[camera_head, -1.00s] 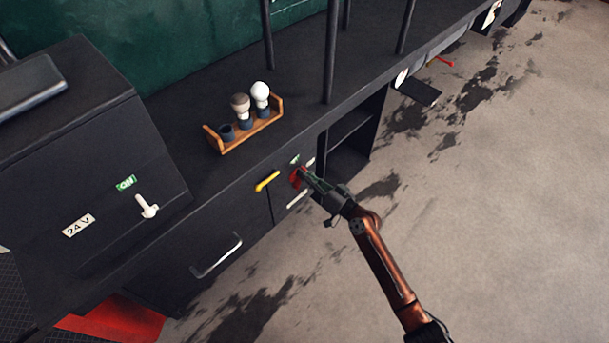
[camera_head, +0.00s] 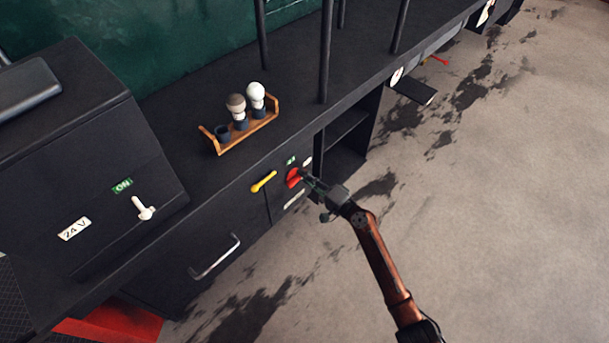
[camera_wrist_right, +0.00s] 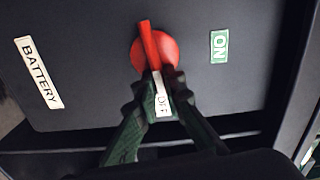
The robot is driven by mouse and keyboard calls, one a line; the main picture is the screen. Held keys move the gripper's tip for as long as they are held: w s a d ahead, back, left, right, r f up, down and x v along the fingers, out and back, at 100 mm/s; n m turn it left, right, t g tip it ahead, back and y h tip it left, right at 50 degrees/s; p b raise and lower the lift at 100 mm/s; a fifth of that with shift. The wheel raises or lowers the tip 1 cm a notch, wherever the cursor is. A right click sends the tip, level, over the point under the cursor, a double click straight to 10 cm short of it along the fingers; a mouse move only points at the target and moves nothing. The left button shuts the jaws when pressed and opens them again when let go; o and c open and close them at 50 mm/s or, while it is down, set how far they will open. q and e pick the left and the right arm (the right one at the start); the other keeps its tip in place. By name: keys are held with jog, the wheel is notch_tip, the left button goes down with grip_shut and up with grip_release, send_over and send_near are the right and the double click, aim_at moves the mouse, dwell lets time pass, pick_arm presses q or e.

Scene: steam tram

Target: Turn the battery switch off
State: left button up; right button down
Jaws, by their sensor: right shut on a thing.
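The red battery switch (camera_head: 293,177) sits on the dark cabinet front, a round knob with a bar handle. In the right wrist view the red switch (camera_wrist_right: 150,50) has its bar lined up roughly with the white OFF label (camera_wrist_right: 162,96), not with the green ON label (camera_wrist_right: 219,46). My right gripper (camera_head: 306,178) is at the switch. In the wrist view my right gripper (camera_wrist_right: 164,84) has its fingers closed on the handle's near end, partly hiding that end. A BATTERY label (camera_wrist_right: 39,72) is on the same panel. My left gripper is not in view.
A yellow lever (camera_head: 264,181) is just left of the switch. A metal drawer handle (camera_head: 216,257) is farther left. A wooden rack (camera_head: 247,135) with bulbs stands on the counter above. A 24 V box has a white toggle (camera_head: 143,208). The floor at right is open.

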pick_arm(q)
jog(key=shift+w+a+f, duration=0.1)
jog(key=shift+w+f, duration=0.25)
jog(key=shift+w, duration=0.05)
pick_arm(e)
jog(key=shift+w+d+f+m, duration=0.1)
jog(key=shift+f+m, duration=0.05)
jog(key=shift+m, duration=0.65)
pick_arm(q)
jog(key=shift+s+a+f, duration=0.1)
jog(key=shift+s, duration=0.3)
pick_arm(e)
jog(key=c, duration=2)
grip_release()
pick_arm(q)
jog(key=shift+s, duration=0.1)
pick_arm(e)
jog(key=v, duration=1.2)
